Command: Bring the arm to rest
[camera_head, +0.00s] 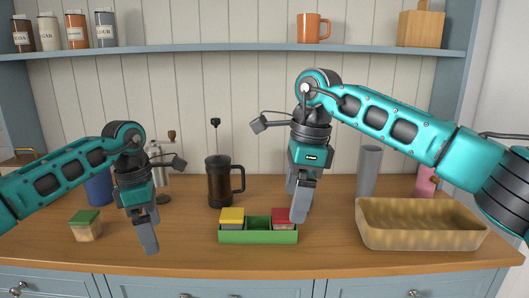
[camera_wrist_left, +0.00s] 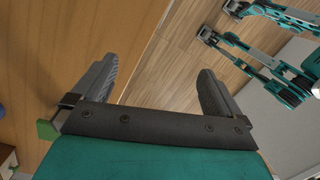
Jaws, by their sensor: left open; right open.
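My left gripper (camera_head: 147,232) hangs at the front of the wooden counter, between a green-lidded jar and the green tray. In the left wrist view its two fingers (camera_wrist_left: 158,92) stand wide apart with nothing between them, over the counter edge and the floor. My right gripper (camera_head: 300,205) points down just behind and above the right end of the green tray (camera_head: 258,237), near the red-lidded jar (camera_head: 283,218). It holds nothing that I can see; its fingers overlap in the head view. Both arms are raised over the counter.
The tray also holds a yellow-lidded jar (camera_head: 232,218); its middle is empty. The green-lidded jar (camera_head: 86,226) stands at left. A shelf (camera_head: 200,51) runs above.

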